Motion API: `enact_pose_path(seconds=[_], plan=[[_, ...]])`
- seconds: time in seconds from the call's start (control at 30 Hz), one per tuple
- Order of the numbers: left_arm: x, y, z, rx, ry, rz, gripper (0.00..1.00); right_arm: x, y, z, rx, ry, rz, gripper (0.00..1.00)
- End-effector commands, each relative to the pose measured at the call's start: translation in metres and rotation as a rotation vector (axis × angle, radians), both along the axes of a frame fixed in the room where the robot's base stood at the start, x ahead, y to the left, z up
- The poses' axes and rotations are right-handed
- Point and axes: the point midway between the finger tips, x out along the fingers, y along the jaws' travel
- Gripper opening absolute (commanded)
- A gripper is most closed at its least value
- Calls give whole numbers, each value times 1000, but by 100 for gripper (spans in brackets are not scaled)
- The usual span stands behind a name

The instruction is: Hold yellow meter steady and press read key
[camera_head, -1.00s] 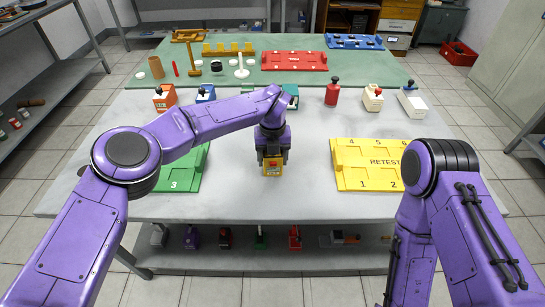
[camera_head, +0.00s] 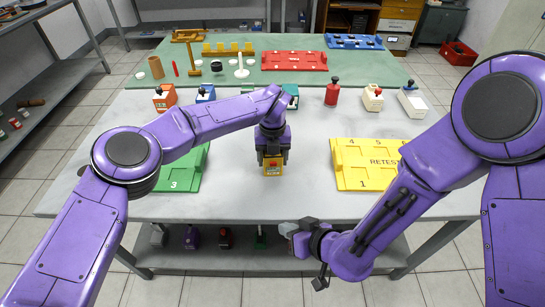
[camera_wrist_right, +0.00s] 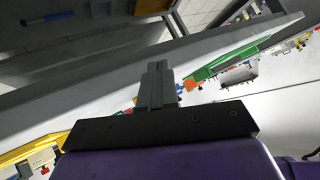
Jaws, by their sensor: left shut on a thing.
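The yellow meter (camera_head: 273,170) is upright at the middle of the near part of the table. It is a small yellow block with a red patch and a greenish face. My left gripper (camera_head: 272,153) points down from above and is shut on its upper part, so the top is partly hidden. I cannot make out the read key clearly. My right gripper (camera_head: 291,230) is low in front of the table's near edge, apart from the meter, pointing left. In the right wrist view its fingers (camera_wrist_right: 158,85) are together with nothing seen between them.
A green tray (camera_head: 187,177) lies left of the meter and a yellow RETEST tray (camera_head: 355,178) lies right. Several coloured devices stand behind, including a red one (camera_head: 332,95). The table's near edge (camera_head: 240,217) is close to my right gripper. A lower shelf holds more devices.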

Motion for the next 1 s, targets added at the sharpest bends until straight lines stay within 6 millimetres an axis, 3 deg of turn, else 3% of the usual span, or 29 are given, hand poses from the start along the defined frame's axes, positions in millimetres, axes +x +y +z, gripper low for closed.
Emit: enact_pose_path(seconds=[0.1, 0.27, 0.43, 0.8, 1.0], plan=[[-1, 0, -2, 1, 2, 0, 27, 22, 15, 33, 4, -132, 33, 0], [-1, 0, -1, 1, 2, 0, 27, 38, 21, 53, -1, -219, 34, 0], [0, 0, -1, 1, 1, 0, 27, 54, 22, 55, -1, -228, 31, 0], [0, 0, -1, 1, 0, 0, 27, 113, 26, 54, 0, -225, 29, 0], [0, 0, -1, 1, 0, 0, 27, 126, 26, 54, -1, -224, 29, 0]])
